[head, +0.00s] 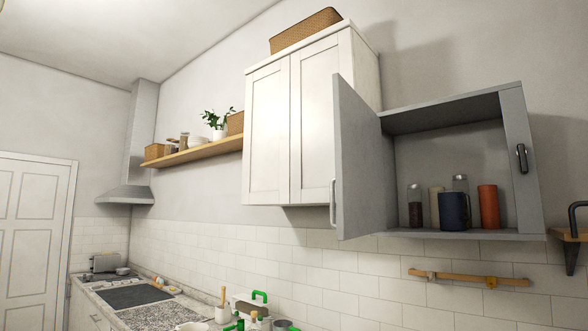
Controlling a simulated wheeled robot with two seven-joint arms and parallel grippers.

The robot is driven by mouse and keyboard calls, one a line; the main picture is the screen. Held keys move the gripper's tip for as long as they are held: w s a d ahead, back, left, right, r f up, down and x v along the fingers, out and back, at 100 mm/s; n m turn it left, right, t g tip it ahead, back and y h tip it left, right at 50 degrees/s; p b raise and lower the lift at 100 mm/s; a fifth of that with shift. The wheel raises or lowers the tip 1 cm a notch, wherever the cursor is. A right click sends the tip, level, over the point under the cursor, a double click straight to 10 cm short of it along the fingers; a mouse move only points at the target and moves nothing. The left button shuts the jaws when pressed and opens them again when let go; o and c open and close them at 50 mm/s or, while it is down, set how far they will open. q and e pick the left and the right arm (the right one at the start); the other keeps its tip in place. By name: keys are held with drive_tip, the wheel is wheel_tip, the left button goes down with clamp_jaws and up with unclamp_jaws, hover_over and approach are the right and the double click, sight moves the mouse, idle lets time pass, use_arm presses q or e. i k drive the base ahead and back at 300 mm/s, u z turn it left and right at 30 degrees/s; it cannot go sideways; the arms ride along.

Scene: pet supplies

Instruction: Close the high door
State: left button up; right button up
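A grey wall cabinet (450,233) hangs at the right, high above the counter. Its door (360,165) is hinged on the left side and stands wide open, swung out toward me. A grey bar handle (333,202) is on the door's free edge. Inside stand a dark blue mug (454,211), an orange-red canister (488,207) and several glass jars (415,206). A narrow grey panel (525,190) with a black handle or latch (522,158) edges the opening on the right. Neither gripper is in view.
A closed white cabinet (291,125) adjoins on the left, with a wicker basket (306,30) on top. A wooden shelf (200,152) and range hood (136,150) are farther left. A wooden rail (470,278) is below. The counter (165,314) holds several items, some green.

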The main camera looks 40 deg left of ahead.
sight(359, 179)
drive_tip(key=u, duration=0.35)
drive_tip(key=k, duration=0.75)
drive_tip(key=u, duration=0.9)
drive_tip(key=i, duration=0.8)
drive_tip(key=u, duration=0.45)
drive_tip(key=i, duration=0.85)
drive_tip(key=z, duration=0.95)
drive_tip(key=i, duration=0.65)
drive_tip(key=u, duration=1.45)
drive_tip(key=k, duration=1.4)
drive_tip(key=z, duration=0.05)
